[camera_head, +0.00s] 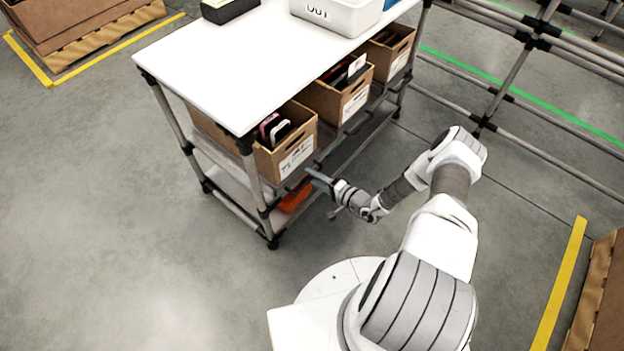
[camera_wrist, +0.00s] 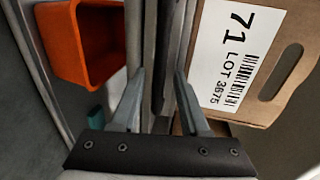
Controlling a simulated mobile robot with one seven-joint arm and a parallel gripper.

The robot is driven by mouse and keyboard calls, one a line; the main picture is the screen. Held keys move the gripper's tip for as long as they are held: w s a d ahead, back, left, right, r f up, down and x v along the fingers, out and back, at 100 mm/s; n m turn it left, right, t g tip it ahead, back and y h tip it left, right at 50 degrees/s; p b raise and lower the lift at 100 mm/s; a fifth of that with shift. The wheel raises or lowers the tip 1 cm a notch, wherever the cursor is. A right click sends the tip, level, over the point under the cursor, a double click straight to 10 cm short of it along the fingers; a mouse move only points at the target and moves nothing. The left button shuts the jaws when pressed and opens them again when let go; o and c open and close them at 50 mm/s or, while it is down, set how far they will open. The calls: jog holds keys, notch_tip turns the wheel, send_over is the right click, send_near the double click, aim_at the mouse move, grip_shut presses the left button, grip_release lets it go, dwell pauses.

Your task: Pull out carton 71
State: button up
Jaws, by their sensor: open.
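Carton 71 (camera_wrist: 268,100) fills the right of the wrist view. It is brown cardboard with a white label reading 71 LOT 3675, shown turned sideways, and a dark oval hand hole. In the head view it appears to be the nearest carton (camera_head: 265,162) in the tilted row, with its label too small to read there. My gripper (camera_wrist: 160,78) is open, with grey shelf rails behind and between its fingers and no carton wall between them. The right finger is close to the carton's label edge; I cannot tell whether they touch. My gripper also shows in the head view (camera_head: 318,180).
Two more cartons (camera_head: 335,101) (camera_head: 390,62) stand farther along the shelf under a white tabletop (camera_head: 235,60). An orange bin (camera_wrist: 97,75) sits on the level below. A white box (camera_head: 335,14) stands on top.

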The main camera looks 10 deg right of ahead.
jog(key=shift+w+a+f, duration=0.1)
jog(key=shift+w+a, duration=0.15)
jog(key=shift+w, duration=0.1)
jog(key=shift+c, duration=0.2)
grip_shut()
dwell(1.1)
